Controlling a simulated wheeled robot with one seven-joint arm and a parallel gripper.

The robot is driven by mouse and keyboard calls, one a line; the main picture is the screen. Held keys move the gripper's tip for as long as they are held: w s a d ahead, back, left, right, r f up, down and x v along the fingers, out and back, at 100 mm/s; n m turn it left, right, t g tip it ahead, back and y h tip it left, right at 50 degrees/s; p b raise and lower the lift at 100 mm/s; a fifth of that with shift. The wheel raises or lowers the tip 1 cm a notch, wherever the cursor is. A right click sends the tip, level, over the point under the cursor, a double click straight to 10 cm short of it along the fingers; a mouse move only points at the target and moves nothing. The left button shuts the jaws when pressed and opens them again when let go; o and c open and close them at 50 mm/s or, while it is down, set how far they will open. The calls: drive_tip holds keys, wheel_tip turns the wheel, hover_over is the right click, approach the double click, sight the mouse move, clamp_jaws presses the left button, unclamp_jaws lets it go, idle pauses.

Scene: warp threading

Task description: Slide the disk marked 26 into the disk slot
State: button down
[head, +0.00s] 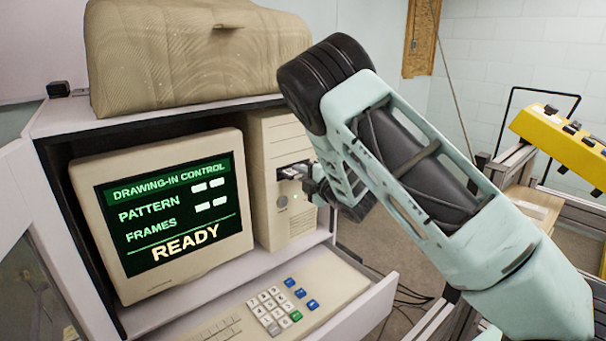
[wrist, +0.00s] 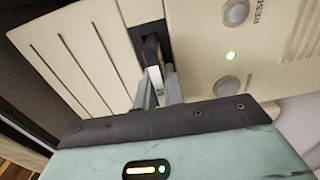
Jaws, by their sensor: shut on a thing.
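The beige computer tower (head: 280,215) stands to the right of the monitor. Its dark disk slot (wrist: 146,32) is in the front face. My gripper (wrist: 157,88) is shut on a thin disk (wrist: 152,52) at the slot mouth. The disk's far end appears to be inside the slot opening; how deep it sits I cannot tell. A pale label edge shows between the fingers, but its number is not readable. In the head view my gripper (head: 308,180) is right at the tower's front, and the disk is mostly hidden there.
A RESET button (wrist: 236,12), a green light and another round button sit beside the slot. The monitor (head: 165,215) reads READY. A keyboard (head: 285,305) lies on the pulled-out drawer below. A beige cover lies on top of the cabinet. A yellow machine (head: 570,140) stands at right.

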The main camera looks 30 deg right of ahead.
drive_tip(key=shift+w+a+r, duration=0.25)
drive_tip(key=shift+w+r, duration=0.25)
drive_tip(key=shift+w, duration=0.05)
drive_tip(key=c, duration=1.6)
unclamp_jaws()
drive_tip(key=shift+o, duration=1)
drive_tip(key=shift+s+d+f+b, duration=0.25)
drive_tip(key=shift+s+f+b, duration=0.25)
drive_tip(key=shift+s+b, duration=0.2)
drive_tip(key=s+d+p, duration=0.3)
drive_tip(key=s+p, duration=0.3)
drive_tip(key=s, duration=1)
drive_tip(key=shift+s+r, duration=0.2)
drive_tip(key=shift+s, duration=0.15)
drive_tip(key=shift+d+f, duration=0.1)
